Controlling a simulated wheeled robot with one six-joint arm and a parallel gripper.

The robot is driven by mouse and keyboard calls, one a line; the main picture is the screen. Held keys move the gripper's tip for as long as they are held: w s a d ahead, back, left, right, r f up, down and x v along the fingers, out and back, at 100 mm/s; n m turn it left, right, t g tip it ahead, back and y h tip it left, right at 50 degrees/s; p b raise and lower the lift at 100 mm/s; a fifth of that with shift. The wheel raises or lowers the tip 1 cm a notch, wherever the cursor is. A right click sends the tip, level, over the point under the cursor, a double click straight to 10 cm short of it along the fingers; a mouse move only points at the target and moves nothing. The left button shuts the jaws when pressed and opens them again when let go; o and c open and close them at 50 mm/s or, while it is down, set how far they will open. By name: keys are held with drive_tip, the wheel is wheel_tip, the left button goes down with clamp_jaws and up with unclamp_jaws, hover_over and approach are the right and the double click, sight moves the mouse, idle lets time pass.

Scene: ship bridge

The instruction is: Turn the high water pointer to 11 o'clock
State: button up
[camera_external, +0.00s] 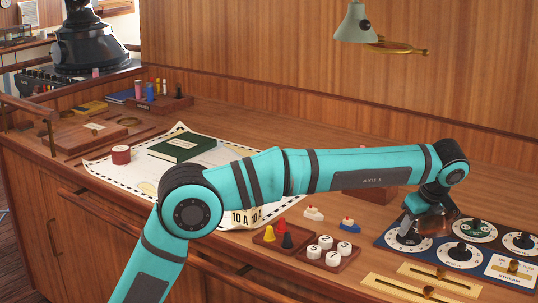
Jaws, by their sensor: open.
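A dark blue panel (432,257) with several round white dials lies at the right end of the wooden counter. Each dial has a dark centre piece or pointer. My gripper (409,231) points down over the leftmost dial (397,241) and hides much of its face and pointer. The gripper is open around or just above that dial's centre; I cannot tell whether it touches the pointer. Other dials show at the back (481,231), right (521,238) and front (459,263) of the panel. Their lettering is too small to tell which is the high water dial.
A chart with a green book (182,147) lies farther left. A lamp (355,24) overhangs the back.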

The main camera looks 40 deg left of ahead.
drive_tip(key=v, duration=1.7)
drive_tip(key=shift+r, duration=0.15)
